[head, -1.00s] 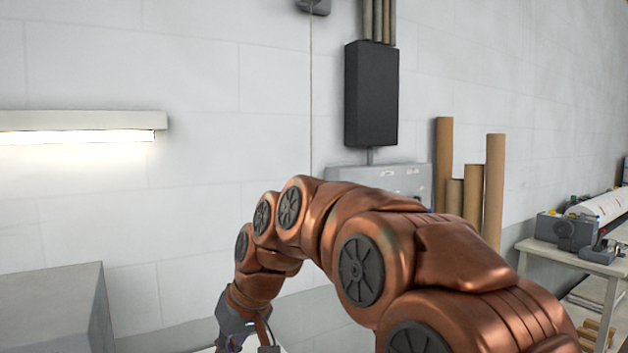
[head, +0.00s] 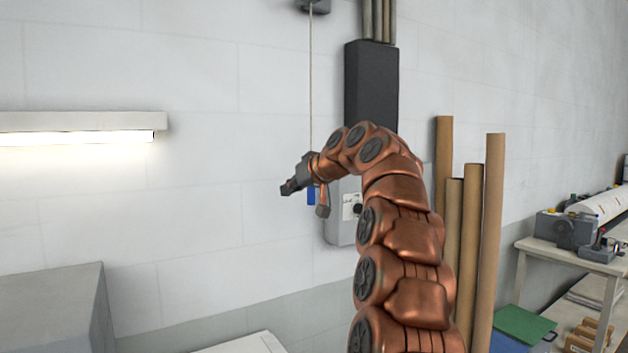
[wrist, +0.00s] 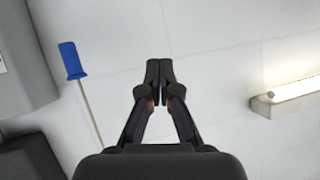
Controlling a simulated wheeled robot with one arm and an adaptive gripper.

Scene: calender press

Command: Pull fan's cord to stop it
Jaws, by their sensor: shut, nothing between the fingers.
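The pull cord (head: 311,80) is a thin pale line hanging straight down the wall from a small grey housing (head: 316,6) at the top edge of the head view. Its blue handle (head: 311,196) shows just below my gripper's body. In the wrist view the blue handle (wrist: 73,60) and cord (wrist: 93,115) are left of my fingers, with a clear gap. My gripper (head: 287,188) points left, its tips beyond the cord; its fingers (wrist: 160,66) are shut and empty. The fan is not in view.
A black box (head: 371,75) with conduits and a grey panel box (head: 340,225) are on the wall behind my arm. Tall cardboard tubes (head: 494,220) stand right of it. A lit lamp (head: 80,137) is at left, above a grey cabinet (head: 55,305). Wall left of my gripper is clear.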

